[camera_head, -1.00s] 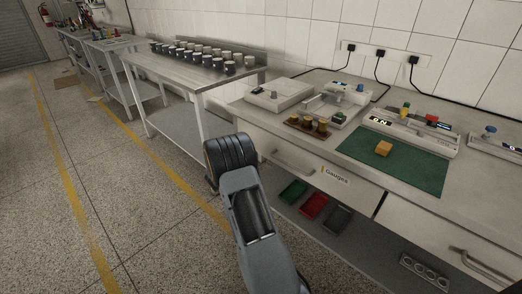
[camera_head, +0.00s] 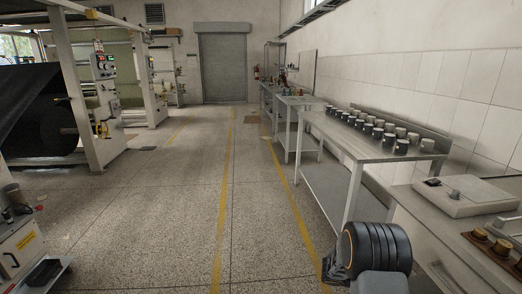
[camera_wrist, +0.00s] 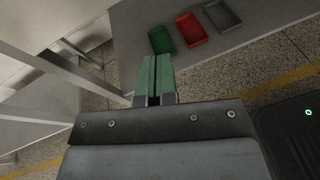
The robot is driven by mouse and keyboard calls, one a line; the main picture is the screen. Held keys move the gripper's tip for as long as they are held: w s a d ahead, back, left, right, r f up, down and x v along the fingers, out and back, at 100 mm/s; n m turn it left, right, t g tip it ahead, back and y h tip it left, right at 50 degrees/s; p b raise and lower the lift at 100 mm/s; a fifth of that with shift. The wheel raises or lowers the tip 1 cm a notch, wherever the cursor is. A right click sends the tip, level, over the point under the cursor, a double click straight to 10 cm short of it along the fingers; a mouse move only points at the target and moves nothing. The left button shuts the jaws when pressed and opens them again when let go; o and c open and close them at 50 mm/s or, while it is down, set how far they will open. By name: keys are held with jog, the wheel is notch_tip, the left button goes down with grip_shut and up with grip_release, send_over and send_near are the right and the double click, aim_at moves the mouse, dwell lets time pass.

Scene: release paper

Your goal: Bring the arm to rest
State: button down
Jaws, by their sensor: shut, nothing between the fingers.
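In the wrist view my gripper (camera_wrist: 155,60) shows two green fingers pressed together with nothing between them. The fingers point toward the shelf under the bench, with the trays beyond their tips and no contact visible. In the head view my arm (camera_head: 376,250) is at the lower right, folded near the bench corner. The fingers cannot be made out in the head view.
A green tray (camera_wrist: 161,40), a red tray (camera_wrist: 193,28) and a grey tray (camera_wrist: 222,16) lie on the shelf. A steel table (camera_head: 335,136) holds several cups. A bench with a scale (camera_head: 466,194) is at right. Machinery (camera_head: 98,110) stands left; the aisle is clear.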

jog(key=s+a+r+m+y+p, duration=0.5)
jog(key=s+a+r+m, duration=0.1)
jog(key=a+r, duration=0.2)
jog(key=s+a+r+m+y+p, duration=0.4)
jog(key=s+a+r+m+y, duration=0.15)
jog(key=a+r, duration=0.25)
jog(key=s+a+r+m+t+y+p, duration=0.1)
jog(key=a+r+p, duration=0.3)
jog(key=r, duration=0.5)
jog(key=s+a+r+m+t+y+p, duration=0.2)
jog(key=a+r+t+y+p, duration=0.1)
jog(key=r, duration=0.6)
jog(key=a+t+p, duration=0.1)
jog(key=p, duration=0.1)
jog(key=shift+s+a+r+t+p, duration=0.2)
jog(key=shift+a+r+t+p, duration=0.1)
jog(key=shift+r+p, duration=0.1)
jog(key=shift+a, duration=0.1)
